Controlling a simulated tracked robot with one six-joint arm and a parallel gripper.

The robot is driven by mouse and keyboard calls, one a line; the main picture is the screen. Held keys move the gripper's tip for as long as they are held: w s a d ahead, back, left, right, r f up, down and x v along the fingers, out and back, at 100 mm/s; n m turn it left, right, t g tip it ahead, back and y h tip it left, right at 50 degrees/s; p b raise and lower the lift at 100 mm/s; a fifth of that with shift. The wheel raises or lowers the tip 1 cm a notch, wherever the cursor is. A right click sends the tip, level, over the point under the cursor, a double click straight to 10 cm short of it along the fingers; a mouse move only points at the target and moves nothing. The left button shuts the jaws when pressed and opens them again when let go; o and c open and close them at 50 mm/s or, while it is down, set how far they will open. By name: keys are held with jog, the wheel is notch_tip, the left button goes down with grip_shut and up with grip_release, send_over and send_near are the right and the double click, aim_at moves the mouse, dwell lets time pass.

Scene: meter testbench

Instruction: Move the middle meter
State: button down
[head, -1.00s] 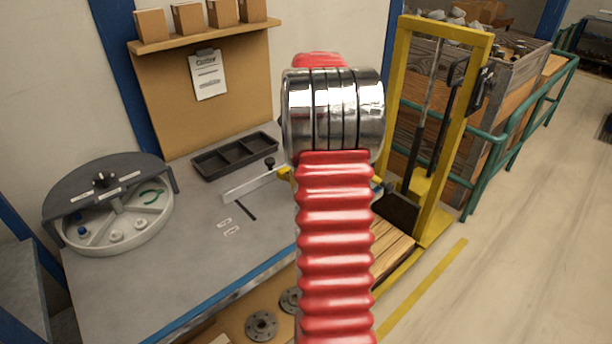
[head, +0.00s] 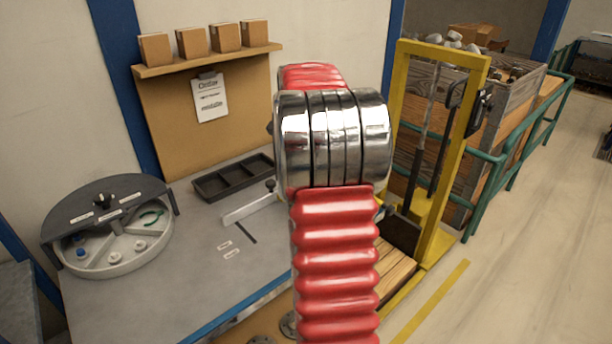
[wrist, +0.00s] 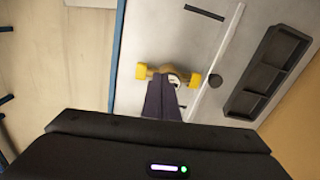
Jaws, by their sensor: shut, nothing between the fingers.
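In the wrist view, a meter with a tan-brown body (wrist: 157,70) and yellow ends lies on the grey bench beside a long pale straight bar (wrist: 218,55). My gripper (wrist: 167,86) shows there as two dark fingers close together, shut and empty. The fingertips overlap the near side of the meter's middle in that view; I cannot tell if they touch it. A pale part shows by the tips. No second meter is clearly visible. In the head view my red ribbed arm hides the gripper and the meter.
The pale bar with its dark knob (head: 270,184) and a black divided tray (head: 232,178) are on the bench. A round grey fixture with compartments (head: 112,262) stands at the left. A yellow frame (head: 447,150) stands right of the bench. The bench's front left is mostly clear.

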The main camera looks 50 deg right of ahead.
jog(key=s+a+r+n+t+h, duration=0.1)
jog(key=a+r+n, duration=0.3)
jog(key=a, duration=0.8)
jog(key=s+a+r+n+t, duration=0.1)
jog(key=a+r+n+t, duration=0.3)
jog(key=a, duration=0.8)
jog(key=s+a+f+n, duration=0.3)
jog(key=s+a+n, duration=0.2)
jog(key=a, duration=0.3)
jog(key=s+a+f+n+y, duration=0.1)
jog(key=s+a+f+n, duration=0.1)
jog(key=s+a+n, duration=0.3)
jog(key=s+a, duration=0.2)
jog(key=a, duration=0.1)
jog(key=shift+a+f+n, duration=0.25)
jog(key=shift+f+n, duration=0.05)
jog(key=shift+f, duration=0.1)
jog(key=shift+s, duration=0.1)
